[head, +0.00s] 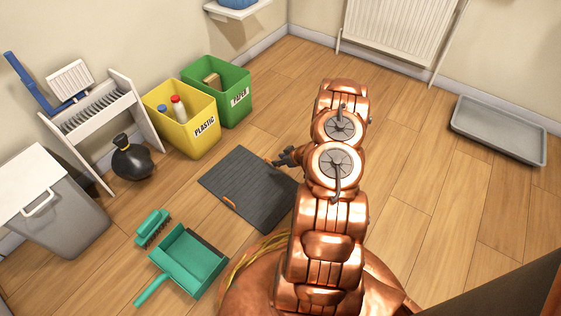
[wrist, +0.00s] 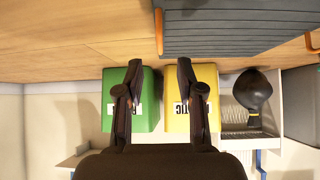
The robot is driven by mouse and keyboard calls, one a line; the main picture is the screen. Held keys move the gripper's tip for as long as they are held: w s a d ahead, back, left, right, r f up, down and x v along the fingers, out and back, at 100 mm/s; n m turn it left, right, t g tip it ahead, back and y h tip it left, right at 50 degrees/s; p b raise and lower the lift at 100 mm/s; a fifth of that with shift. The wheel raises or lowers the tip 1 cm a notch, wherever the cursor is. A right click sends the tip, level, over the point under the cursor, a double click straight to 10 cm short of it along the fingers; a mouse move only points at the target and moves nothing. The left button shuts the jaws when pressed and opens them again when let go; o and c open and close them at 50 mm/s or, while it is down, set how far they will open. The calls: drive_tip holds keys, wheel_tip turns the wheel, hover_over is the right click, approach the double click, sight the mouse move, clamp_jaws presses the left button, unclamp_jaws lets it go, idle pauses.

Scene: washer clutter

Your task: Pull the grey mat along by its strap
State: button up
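The grey mat (head: 243,176) is dark and ribbed and lies flat on the wooden floor, its right part hidden behind my arm in the head view. An orange strap (head: 230,201) sits at its near left edge. In the wrist view the mat (wrist: 235,28) fills the top, with an orange strip (wrist: 158,30) at its left end and another orange piece (wrist: 310,42) at the right. My gripper (head: 277,162) is near the mat's far right corner in the head view. In the wrist view its two fingers (wrist: 160,72) are apart, with nothing between them.
A yellow bin (head: 187,125) and a green bin (head: 230,95) stand beyond the mat. A green dustpan (head: 187,262) and brush (head: 152,228) lie at the near left. A grey tray (head: 497,133) lies right; floor before it is clear.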

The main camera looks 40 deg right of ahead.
drive_tip(key=shift+b+x, duration=1.75)
drive_tip(key=shift+x, duration=2.15)
drive_tip(key=shift+r, duration=0.1)
drive_tip(key=shift+c, duration=0.4)
clamp_jaws()
